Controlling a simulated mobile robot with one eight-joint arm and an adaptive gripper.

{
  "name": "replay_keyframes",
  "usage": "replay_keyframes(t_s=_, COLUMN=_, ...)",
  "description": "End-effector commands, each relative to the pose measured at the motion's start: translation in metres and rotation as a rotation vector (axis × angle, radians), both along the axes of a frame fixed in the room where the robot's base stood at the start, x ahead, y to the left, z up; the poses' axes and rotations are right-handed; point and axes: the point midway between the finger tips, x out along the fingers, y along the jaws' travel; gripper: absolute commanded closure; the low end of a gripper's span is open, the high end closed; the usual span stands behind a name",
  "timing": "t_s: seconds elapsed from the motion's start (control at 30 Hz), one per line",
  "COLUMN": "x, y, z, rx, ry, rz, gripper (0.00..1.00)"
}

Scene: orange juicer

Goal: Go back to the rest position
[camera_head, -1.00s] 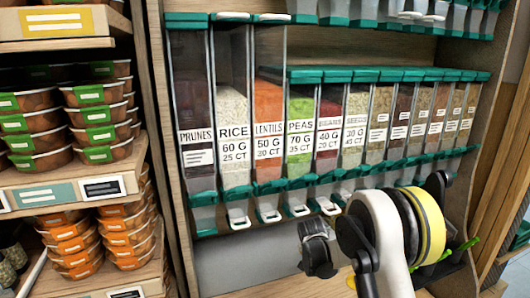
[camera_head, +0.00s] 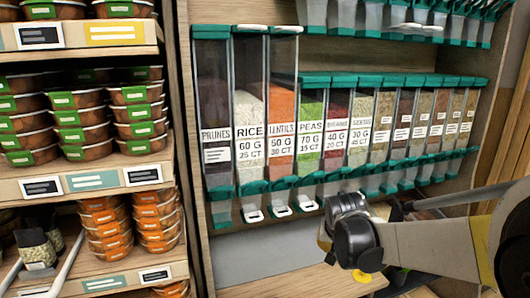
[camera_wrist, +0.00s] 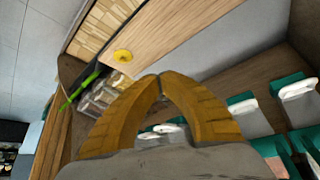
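My arm reaches in from the right edge of the head view, with its black joint (camera_head: 352,232) in front of the dispensers' lower right part. In the wrist view, my gripper (camera_wrist: 160,76) shows two orange-yellow fingers whose tips meet. Nothing shows between them. The fingertips are above a wooden counter and apart from the dispensers. In the head view the fingers are mostly hidden behind the arm.
A row of clear dispensers (camera_head: 250,130) with green lids stands behind the arm. A shelf with packed bowls (camera_head: 85,120) is at left. A yellow disc (camera_wrist: 123,56) lies on the wooden counter (camera_wrist: 170,35), near a long green-and-black object (camera_wrist: 85,84).

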Motion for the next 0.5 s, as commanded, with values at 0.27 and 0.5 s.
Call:
replay_keyframes(t_s=0.27, x=-0.123, y=-0.002, z=0.064, rx=-0.002, ry=-0.022, rz=0.094, gripper=1.0)
replay_keyframes(t_s=0.5, x=-0.222, y=0.001, z=0.07, rx=-0.007, ry=-0.045, rz=0.173, gripper=1.0)
